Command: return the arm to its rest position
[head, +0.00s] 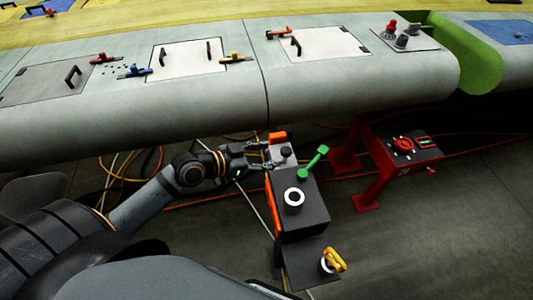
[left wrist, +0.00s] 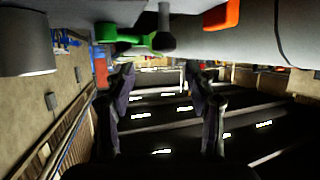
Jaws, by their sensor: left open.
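My left arm (head: 140,207) reaches in from the left, below the wing's front edge. A green handle (left wrist: 125,40) and a dark knob (left wrist: 166,40) show at the top of that view. My right gripper is not in view.
The wing (head: 200,110) spans above with panels and clamps. A red stand (head: 380,160) is right. Cables (head: 150,165) lie behind the arm.

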